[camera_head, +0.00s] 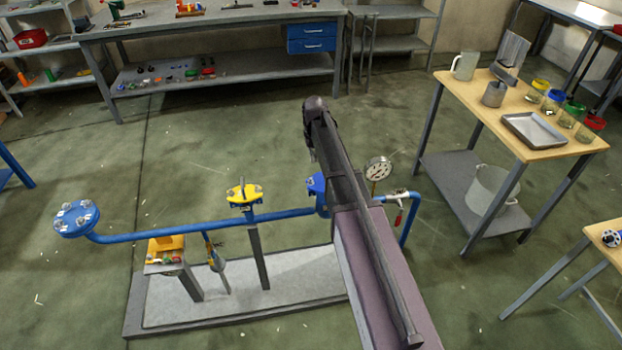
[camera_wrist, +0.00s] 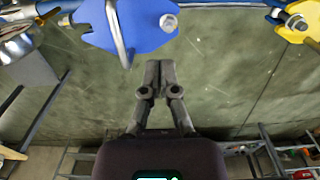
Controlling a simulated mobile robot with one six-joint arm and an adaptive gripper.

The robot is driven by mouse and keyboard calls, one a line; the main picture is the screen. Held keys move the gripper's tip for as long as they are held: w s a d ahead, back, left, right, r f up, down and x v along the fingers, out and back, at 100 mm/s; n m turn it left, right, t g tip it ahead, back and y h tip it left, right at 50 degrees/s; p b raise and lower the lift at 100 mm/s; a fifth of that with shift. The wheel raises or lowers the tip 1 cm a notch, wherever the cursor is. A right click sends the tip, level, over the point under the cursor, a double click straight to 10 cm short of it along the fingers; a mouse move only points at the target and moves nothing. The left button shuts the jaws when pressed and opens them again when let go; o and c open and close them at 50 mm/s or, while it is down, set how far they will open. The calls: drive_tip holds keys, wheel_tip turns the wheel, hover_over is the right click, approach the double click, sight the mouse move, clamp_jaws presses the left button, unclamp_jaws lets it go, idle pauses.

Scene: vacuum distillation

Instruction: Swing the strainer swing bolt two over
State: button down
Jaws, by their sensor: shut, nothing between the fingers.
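The blue strainer cover (camera_wrist: 135,20) fills the upper left of the wrist view. A bolt with a hex nut (camera_wrist: 168,22) sits at its right end, and a grey bar (camera_wrist: 115,32) stands in front of it. I cannot tell which swing bolt is number two. My gripper (camera_wrist: 153,66) is shut and empty, apart from the cover and below it in the picture. In the head view the blue strainer (camera_head: 315,184) is mostly hidden behind my arm, and my gripper's fingers (camera_head: 311,154) show only slightly above it.
A yellow flange (camera_head: 244,194) stands left of the strainer on the blue pipe (camera_head: 170,231); it also shows in the wrist view (camera_wrist: 296,24). A pressure gauge (camera_head: 377,170) stands right of my arm. A wooden-topped table (camera_head: 480,85) is at right. Open floor lies behind the pipe.

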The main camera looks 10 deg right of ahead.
sight(315, 184)
idle(0.3)
drive_tip(key=d+m+y, duration=0.1)
drive_tip(key=m, duration=0.6)
drive_tip(key=s+d+m, duration=0.1)
drive_tip(key=m, duration=0.7)
drive_tip(key=s+d+m+t+y, duration=0.1)
drive_tip(key=m, duration=0.6)
drive_tip(key=shift+d+r+m+y, duration=0.1)
drive_tip(key=shift+r+m+y, duration=0.2)
drive_tip(key=shift+r, duration=0.05)
drive_tip(key=shift+f, duration=0.1)
drive_tip(key=b+x, duration=0.9)
drive_tip(key=shift+f, duration=0.4)
drive_tip(key=shift+b, duration=0.3)
